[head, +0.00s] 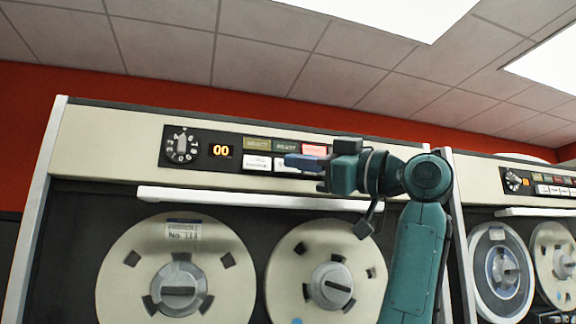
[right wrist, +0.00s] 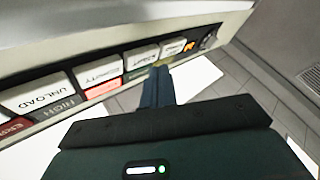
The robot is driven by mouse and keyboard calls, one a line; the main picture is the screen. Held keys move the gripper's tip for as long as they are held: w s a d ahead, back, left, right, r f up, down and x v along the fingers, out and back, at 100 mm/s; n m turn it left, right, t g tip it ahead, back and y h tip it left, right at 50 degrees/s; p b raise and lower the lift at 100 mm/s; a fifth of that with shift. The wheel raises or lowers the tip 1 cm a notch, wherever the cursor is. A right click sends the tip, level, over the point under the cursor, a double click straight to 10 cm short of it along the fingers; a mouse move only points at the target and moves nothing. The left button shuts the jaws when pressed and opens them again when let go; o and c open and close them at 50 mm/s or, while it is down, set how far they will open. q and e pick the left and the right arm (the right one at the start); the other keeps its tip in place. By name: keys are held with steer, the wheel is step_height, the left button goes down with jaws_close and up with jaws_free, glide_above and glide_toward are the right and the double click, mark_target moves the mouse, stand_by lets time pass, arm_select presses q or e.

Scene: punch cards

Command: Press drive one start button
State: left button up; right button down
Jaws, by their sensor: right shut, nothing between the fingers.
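The near tape drive's control panel (head: 238,152) runs along its cream top band. White push buttons sit in a row under coloured lamps; one white button (head: 257,163) shows just left of my fingertips. The labels are too small in the head view, so I cannot tell which is start. My right gripper (head: 292,160) is shut and empty, its fingers pointing left in front of the button row. In the right wrist view the shut fingertips (right wrist: 160,72) are close to the white buttons (right wrist: 140,56); I cannot tell whether they touch. My left gripper is not in view.
A dial (head: 182,145) and an orange "00" display (head: 221,150) are at the panel's left. A white ledge (head: 240,199) juts out below, above two tape reels (head: 215,250). An UNLOAD button (right wrist: 38,103) shows in the wrist view. Another drive (head: 525,205) stands at right.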

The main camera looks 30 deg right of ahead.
steer(key=shift+w, duration=0.1)
stand_by(0.6)
steer(key=shift+w+d, duration=0.1)
steer(key=shift+w, duration=0.2)
steer(key=shift+w+d+p, duration=0.15)
steer(key=shift+w+p, duration=0.25)
steer(key=shift+w, duration=0.15)
stand_by(0.7)
steer(key=shift+s, duration=0.2)
steer(key=shift+s+a+b, duration=0.25)
steer(key=shift+s+b, duration=0.15)
steer(key=shift+s, duration=0.35)
steer(key=shift+s+a+b, duration=0.2)
steer(key=shift+s+b, duration=0.05)
steer(key=shift+s, duration=0.55)
steer(key=shift+s+a+b, duration=0.2)
steer(key=shift+s+b, duration=0.1)
steer(key=shift+s, duration=0.55)
steer(key=shift+s+a+b, duration=0.2)
steer(key=shift+s+b, duration=0.05)
steer(key=shift+s, duration=0.55)
